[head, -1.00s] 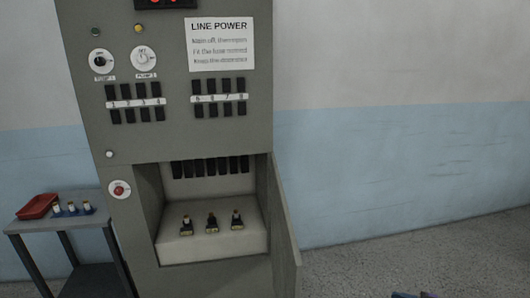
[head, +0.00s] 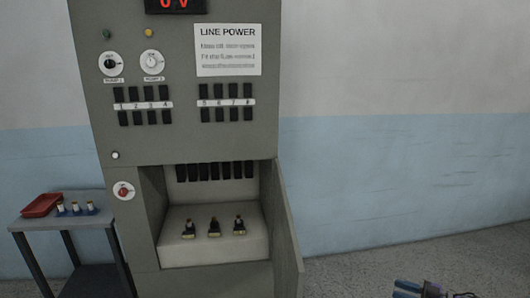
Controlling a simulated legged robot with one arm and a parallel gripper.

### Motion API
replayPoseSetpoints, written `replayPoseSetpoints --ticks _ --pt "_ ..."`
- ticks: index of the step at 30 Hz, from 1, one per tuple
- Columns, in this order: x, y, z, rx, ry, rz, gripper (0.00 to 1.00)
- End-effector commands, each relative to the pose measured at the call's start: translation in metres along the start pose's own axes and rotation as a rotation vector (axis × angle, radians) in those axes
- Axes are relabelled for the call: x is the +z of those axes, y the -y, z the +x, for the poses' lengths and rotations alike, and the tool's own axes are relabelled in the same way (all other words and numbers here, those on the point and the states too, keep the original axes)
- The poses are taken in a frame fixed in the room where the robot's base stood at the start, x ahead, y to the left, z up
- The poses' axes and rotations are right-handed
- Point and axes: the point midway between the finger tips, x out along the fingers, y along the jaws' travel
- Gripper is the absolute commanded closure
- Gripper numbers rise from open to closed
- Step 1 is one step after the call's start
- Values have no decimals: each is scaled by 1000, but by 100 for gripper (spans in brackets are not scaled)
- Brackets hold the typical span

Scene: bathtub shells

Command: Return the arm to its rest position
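A blue and dark part (head: 420,290), which seems to be the end of my arm with my gripper, shows at the bottom edge, right of centre. The frame cuts it off, so I cannot make out the fingers or whether they hold anything. It is low, right of the grey cabinet (head: 215,143) and apart from it in the picture.
The cabinet has a red display reading 0 V, two knobs, rows of black switches and an open lower bay with three small fuse-like parts (head: 214,228). Its door (head: 283,225) stands open to the right. A side table (head: 85,220) holds a red tray (head: 41,205). Floor on the right is clear.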

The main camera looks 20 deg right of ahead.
Motion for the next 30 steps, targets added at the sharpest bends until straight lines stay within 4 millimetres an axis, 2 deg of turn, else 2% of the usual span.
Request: replayPoseSetpoints --ticks 5,8,15,21,25,30 --pt "-17 -31 17 73 31 -43 62" --pt "-35 -54 32 134 60 -82 62" --pt "-92 -106 76 328 148 -176 62" --pt "-135 -143 100 491 213 -224 62" --pt "-161 -162 110 596 258 -241 62" --pt "-195 -172 124 726 320 -247 62"
